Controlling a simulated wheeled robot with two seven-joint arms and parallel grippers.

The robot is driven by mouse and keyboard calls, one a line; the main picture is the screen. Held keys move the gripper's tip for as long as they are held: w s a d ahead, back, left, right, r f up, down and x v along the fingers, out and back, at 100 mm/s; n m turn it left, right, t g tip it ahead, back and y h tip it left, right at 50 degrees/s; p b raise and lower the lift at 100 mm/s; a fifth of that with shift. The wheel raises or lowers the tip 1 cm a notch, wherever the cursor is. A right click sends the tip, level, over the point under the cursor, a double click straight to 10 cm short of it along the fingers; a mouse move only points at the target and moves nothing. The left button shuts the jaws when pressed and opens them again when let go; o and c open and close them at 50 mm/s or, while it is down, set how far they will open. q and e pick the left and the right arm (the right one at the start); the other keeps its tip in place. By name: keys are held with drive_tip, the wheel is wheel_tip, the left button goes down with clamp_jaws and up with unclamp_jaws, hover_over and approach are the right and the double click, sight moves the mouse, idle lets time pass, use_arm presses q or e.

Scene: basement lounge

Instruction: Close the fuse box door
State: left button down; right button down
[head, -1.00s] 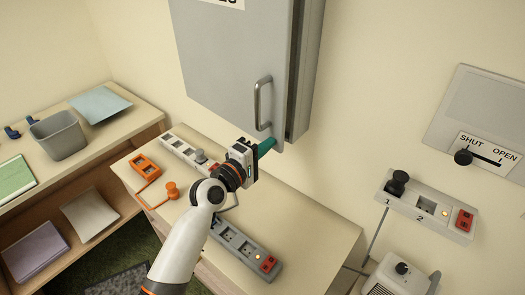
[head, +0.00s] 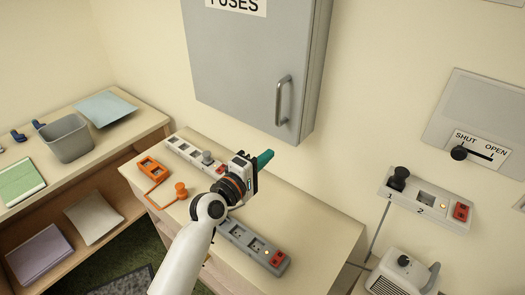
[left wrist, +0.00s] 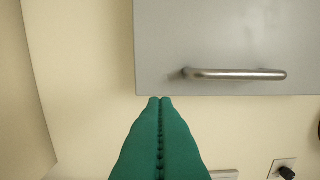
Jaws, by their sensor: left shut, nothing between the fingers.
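The grey fuse box (head: 318,75) hangs on the wall at the top centre of the head view, with a "FUSES" label at its top. Its door (head: 235,70) lies flush against the box, with no gap showing along the right edge. The metal handle (head: 283,100) is near the door's lower right. In the left wrist view the door (left wrist: 230,35) and handle (left wrist: 235,74) show up close. My left gripper (head: 265,157) is shut and empty, just below the door's lower edge; its green fingers (left wrist: 160,104) show in the left wrist view. My right gripper is not in view.
Below the box a cabinet top (head: 310,210) holds power strips (head: 250,243) and an orange plug and socket (head: 152,167). A shelf with a grey bin (head: 68,140) stands at left. A wall panel with a SHUT/OPEN lever (head: 459,153) and a switch unit (head: 425,200) are at right.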

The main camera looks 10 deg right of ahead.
use_arm(q)
drive_tip(key=s+d+p, duration=0.4)
drive_tip(key=s+d, duration=0.1)
drive_tip(key=s, duration=0.2)
drive_tip(key=s+a+f+m+g+y, duration=0.2)
drive_tip(key=s+a+f+m+y, duration=0.15)
drive_tip(key=s+a+f, duration=0.45)
drive_tip(key=s+a+f+m+g+y, duration=0.2)
drive_tip(key=s+a+f+m+y, duration=0.15)
drive_tip(key=a, duration=0.85)
drive_tip(key=s+a+f+m+g+y, duration=0.1)
drive_tip(key=s+a+g+y, duration=0.1)
drive_tip(key=s+a+y, duration=0.5)
drive_tip(key=s+a+f+m+g, duration=0.15)
drive_tip(key=s+a, duration=0.35)
drive_tip(key=a, duration=0.6)
wheel_tip(320, 180, down, 30)
drive_tip(key=s+g+b, duration=0.1)
drive_tip(key=g+b, duration=0.1)
drive_tip(key=b, duration=0.5)
drive_tip(key=s+a+f+b, duration=0.1)
drive_tip(key=s+f+b, duration=0.2)
drive_tip(key=s+f, duration=0.5)
drive_tip(key=s+a+f+b, duration=0.1)
drive_tip(key=s+f+b, duration=0.2)
drive_tip(key=s+f, duration=0.6)
wheel_tip(320, 180, down, 7)
drive_tip(key=shift+a+r+m+g, duration=0.1)
drive_tip(key=shift+a+m+g, duration=0.25)
drive_tip(key=shift+g, duration=0.1)
